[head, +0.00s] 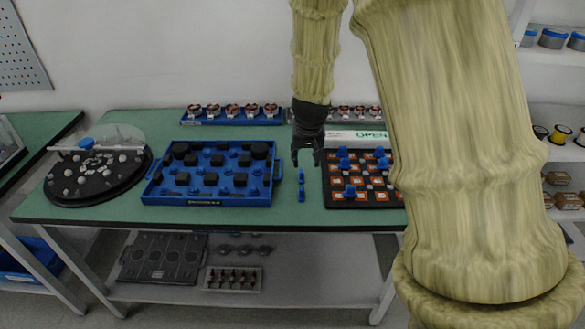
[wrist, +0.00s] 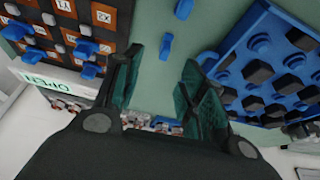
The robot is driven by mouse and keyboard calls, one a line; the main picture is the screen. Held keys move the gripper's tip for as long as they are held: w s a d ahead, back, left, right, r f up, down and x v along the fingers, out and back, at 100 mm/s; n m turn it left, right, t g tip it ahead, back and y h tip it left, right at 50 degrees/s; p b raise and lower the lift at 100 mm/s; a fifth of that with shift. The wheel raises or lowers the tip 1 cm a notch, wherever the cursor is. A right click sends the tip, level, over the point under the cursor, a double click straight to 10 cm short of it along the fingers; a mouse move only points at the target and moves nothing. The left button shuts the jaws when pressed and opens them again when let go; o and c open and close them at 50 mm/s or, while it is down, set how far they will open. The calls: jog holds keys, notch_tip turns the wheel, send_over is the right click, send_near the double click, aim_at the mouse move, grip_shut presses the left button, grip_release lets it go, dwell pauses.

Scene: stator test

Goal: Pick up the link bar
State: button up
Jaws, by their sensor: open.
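A small narrow blue piece (head: 301,184), likely the link bar, lies on the green table between the blue tray and the dark board. In the wrist view, two blue pieces show on the bare green top: one at the upper edge (wrist: 184,9) and a smaller one (wrist: 166,46) beyond the fingertips. I cannot tell whether they are one part. My gripper (head: 307,159) is open and empty, pointing down above the table, behind the blue piece in the head view. Its dark green finger pads show in the wrist view (wrist: 163,65), apart from the pieces.
A blue tray (head: 205,200) with several black blocks stands left of the gap. A dark board (head: 360,203) with orange squares and blue parts stands right. Behind are a white OPEN box (head: 345,138) and a blue rack (head: 232,121) of stators. A round black turntable (head: 70,199) stands far left.

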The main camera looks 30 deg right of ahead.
aim_at(302, 171)
jog(key=shift+w+a+p+x, duration=0.15)
jog(key=shift+p+x, duration=0.1)
jog(key=shift+x, duration=1.55)
jog(key=shift+w+a+p+x, duration=0.15)
jog(key=shift+p+x, duration=0.1)
jog(key=shift+x, duration=1.6)
jog(key=shift+w+d+p+x, duration=0.1)
jog(key=shift+w+p+x, duration=0.15)
jog(key=shift+x, duration=1.55)
jog(key=shift+a+r, duration=0.1)
grip_shut()
